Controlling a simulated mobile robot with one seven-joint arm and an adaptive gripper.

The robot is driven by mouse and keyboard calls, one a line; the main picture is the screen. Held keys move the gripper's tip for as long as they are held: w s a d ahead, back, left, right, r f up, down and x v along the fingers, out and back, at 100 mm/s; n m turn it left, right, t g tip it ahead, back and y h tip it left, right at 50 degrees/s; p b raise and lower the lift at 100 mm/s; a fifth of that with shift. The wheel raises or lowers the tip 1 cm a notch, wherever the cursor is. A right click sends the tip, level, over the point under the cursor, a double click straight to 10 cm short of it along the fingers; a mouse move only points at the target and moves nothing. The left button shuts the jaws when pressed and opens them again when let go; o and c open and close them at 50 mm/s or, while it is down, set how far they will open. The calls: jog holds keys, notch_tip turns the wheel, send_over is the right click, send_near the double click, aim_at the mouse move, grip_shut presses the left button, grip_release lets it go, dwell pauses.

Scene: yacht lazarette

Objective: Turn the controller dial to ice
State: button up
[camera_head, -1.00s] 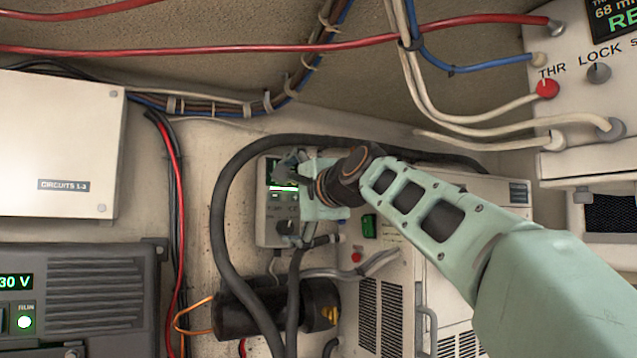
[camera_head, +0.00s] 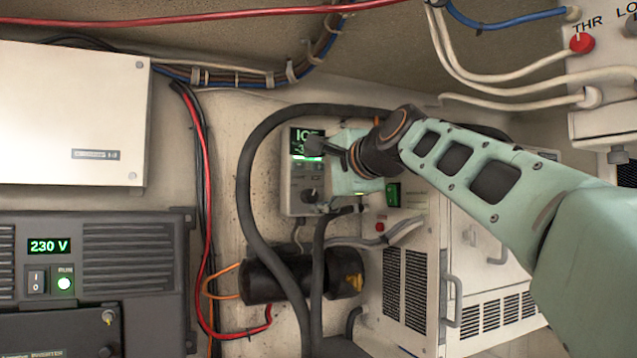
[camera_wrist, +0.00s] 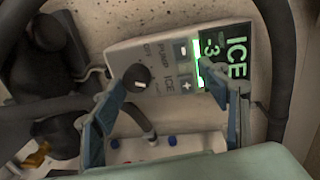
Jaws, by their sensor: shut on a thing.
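The controller (camera_head: 293,203) is a pale box on the back wall with a dark screen that reads ICE and -3 in green. The screen (camera_wrist: 238,63) reads the same in the wrist view. Its black dial (camera_head: 309,195) sits low on the front; its white mark shows on the dial in the wrist view (camera_wrist: 138,76). My gripper (camera_head: 318,172) is at the controller's front, its fingers spread. One finger lies close beside the dial and the other reaches across the screen's edge.
A thick black hose (camera_head: 245,180) loops around the controller's left side. A black cylinder (camera_head: 270,275) is below it. A white vented cabinet (camera_head: 400,230) stands to the right. The 230 V unit (camera_head: 130,260) and a white box (camera_head: 70,110) are at the left.

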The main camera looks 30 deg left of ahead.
jog(key=r, duration=0.1)
jog(key=s+d+r, duration=0.1)
jog(key=d+r, duration=0.1)
jog(key=shift+s+t+b, duration=0.25)
jog(key=shift+t+b, duration=0.05)
jog(key=shift+c, duration=1.1)
jog(key=f+b+v, duration=0.1)
jog(key=b+v, duration=0.2)
jog(key=v, duration=0.6)
jog(key=shift+s+b, duration=0.2)
jog(key=shift+b, duration=0.2)
